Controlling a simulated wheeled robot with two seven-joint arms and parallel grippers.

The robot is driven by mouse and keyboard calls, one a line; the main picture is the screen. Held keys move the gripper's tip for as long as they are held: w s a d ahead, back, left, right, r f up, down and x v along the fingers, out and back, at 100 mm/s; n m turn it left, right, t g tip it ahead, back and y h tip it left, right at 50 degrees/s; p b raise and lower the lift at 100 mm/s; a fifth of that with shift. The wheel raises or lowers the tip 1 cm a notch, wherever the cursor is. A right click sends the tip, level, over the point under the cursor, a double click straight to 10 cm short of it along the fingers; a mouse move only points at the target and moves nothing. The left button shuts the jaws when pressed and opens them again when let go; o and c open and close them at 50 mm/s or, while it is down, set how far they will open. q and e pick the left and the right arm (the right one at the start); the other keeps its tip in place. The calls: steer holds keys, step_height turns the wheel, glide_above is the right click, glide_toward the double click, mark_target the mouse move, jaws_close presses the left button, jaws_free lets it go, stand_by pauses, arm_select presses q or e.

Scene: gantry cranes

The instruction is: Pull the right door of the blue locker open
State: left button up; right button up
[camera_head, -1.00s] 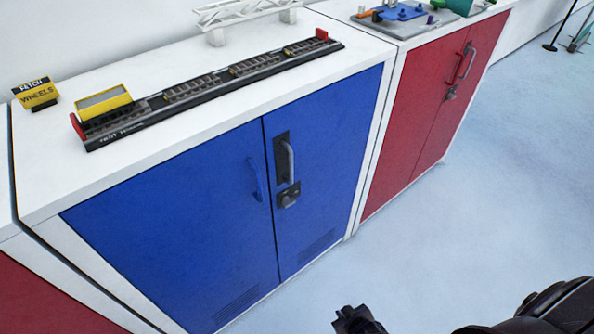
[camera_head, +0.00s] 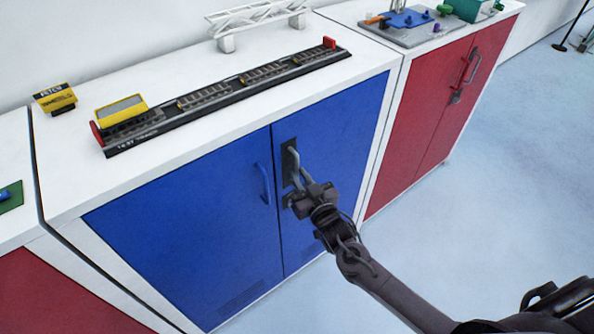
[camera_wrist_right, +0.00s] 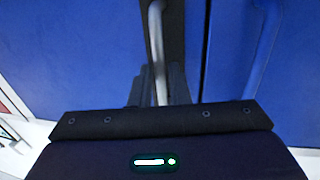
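The blue locker (camera_head: 61,210) has two blue doors under a white top. Its right door (camera_head: 338,150) looks flush with the left door (camera_head: 185,225). The right door has a grey upright handle (camera_head: 294,165) on a dark plate. My right gripper (camera_head: 302,193) is at the lower part of this handle and hides the latch area. In the right wrist view, the handle (camera_wrist_right: 157,45) runs between the two dark fingers (camera_wrist_right: 159,88), which sit close on both sides of it. The gripper appears shut on the handle. My left gripper is not in view.
A red locker (camera_head: 430,110) stands to the right and another red one (camera_head: 50,300) at lower left. A track with a yellow wagon (camera_head: 121,108) and a white gantry (camera_head: 255,18) sit on top. The floor (camera_head: 480,210) in front is clear.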

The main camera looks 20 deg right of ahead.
steer(key=shift+w+a, duration=0.15)
steer(key=shift+w, duration=0.95)
jaws_close()
steer(key=shift+s, duration=0.1)
